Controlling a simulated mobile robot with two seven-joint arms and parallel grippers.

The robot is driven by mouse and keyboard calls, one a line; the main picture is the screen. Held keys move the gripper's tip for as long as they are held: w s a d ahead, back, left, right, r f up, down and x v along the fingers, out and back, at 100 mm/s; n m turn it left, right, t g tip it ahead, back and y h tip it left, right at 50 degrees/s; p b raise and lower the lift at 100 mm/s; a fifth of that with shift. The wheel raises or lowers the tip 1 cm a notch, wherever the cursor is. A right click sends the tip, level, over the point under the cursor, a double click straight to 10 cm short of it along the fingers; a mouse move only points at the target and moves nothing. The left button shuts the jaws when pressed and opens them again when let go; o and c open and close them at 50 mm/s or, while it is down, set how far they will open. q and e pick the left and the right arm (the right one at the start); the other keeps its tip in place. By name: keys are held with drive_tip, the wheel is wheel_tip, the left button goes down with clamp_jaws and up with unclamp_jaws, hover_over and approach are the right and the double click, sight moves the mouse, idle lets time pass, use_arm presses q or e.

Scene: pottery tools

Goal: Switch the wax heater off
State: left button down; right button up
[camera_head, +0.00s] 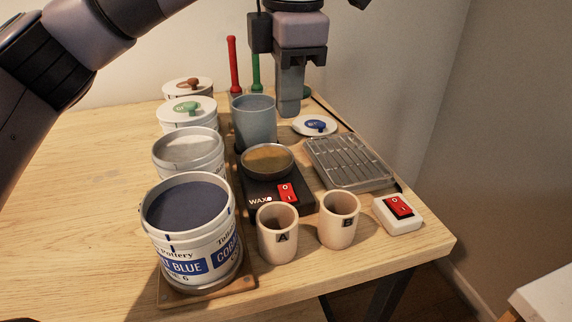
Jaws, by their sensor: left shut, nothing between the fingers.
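The wax heater (310,207) is a black box marked "WAX" with a round dish of amber wax (268,159) on top. Its red rocker switch (287,193) is on the front right part, marked 0 and I; I cannot tell for sure which side is pressed. My left gripper (290,108) points down behind and above the heater, near the grey-blue cup. It is shut and empty, and apart from the switch. My right gripper is not in view.
A second red switch on a white box (398,213) sits at the right. Beakers A (277,246) and B (339,232) stand in front of the heater. A grey-blue cup (243,133), a wire rack (348,164) and an open blue glaze bucket (193,262) stand around it. The table's left is clear.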

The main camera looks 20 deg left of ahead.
sight(285, 187)
use_arm(q)
drive_tip(key=f, duration=0.4)
drive_tip(key=w+f, duration=0.1)
drive_tip(key=f, duration=0.4)
drive_tip(key=a+f, duration=0.1)
drive_tip(key=f, duration=0.3)
drive_tip(key=shift+w+f+b, duration=0.2)
drive_tip(key=shift+f+b, duration=0.1)
drive_tip(key=shift+b, duration=0.1)
drive_tip(key=shift+f, duration=0.15)
